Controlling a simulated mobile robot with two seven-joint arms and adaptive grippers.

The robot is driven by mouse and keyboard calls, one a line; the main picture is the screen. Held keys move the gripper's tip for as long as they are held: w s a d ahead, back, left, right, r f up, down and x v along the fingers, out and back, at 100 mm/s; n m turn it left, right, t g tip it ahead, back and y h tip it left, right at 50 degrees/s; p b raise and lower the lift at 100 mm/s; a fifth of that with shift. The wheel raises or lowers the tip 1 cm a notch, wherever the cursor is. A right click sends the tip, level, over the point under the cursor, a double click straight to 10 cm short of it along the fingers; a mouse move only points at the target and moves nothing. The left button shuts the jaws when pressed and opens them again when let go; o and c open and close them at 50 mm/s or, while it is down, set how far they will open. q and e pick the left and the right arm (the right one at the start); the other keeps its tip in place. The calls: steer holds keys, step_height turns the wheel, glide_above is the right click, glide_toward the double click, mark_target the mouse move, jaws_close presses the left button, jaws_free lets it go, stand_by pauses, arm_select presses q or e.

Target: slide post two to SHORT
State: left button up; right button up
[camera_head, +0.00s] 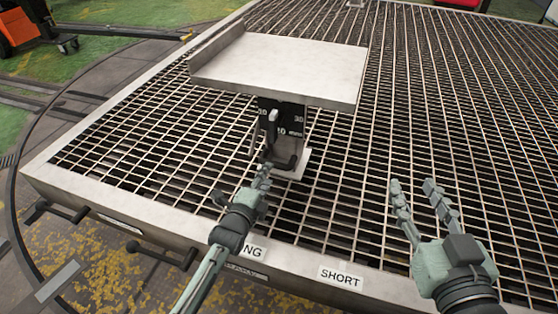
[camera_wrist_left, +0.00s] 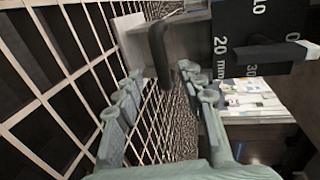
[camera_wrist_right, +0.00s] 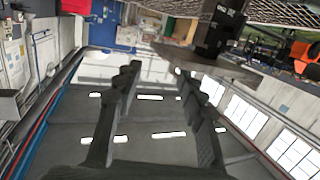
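A post (camera_head: 293,120) with a black millimetre scale stands on the grating under a flat metal plate (camera_head: 300,63). A dark bent handle (camera_head: 290,163) sticks out at its foot. My left gripper (camera_head: 264,172) is just in front of the handle. In the left wrist view its fingers (camera_wrist_left: 165,95) are apart, with the dark handle (camera_wrist_left: 159,52) just beyond and between the tips; I cannot tell if they touch. A SHORT label (camera_head: 341,277) is on the front rim; a label ending in NG (camera_head: 252,251) is partly hidden by my left gripper. My right gripper (camera_head: 412,184) is open and empty above the grating.
The metal grating (camera_head: 430,110) spreads wide and is bare to the right of the post. Its frame (camera_head: 110,215) has dark handles (camera_head: 165,253) along the front. An orange machine (camera_head: 18,28) stands at the far left.

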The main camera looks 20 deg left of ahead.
arm_select(q)
steer(key=b+x, duration=0.1)
steer(key=x, duration=0.5)
steer(key=shift+w, duration=0.1)
steer(key=shift+w+f+b, duration=0.1)
steer(key=shift+w+b, duration=0.2)
steer(key=shift+w, duration=0.2)
arm_select(e)
steer(key=s+a+r+t+y, duration=0.2)
steer(key=a+r+t, duration=0.1)
steer(key=r, duration=0.5)
steer(key=shift+r+t+y, duration=0.35)
steer(key=shift+t+y, duration=0.05)
steer(key=shift+t, duration=0.2)
arm_select(q)
steer(key=shift+c, duration=0.6)
jaws_close()
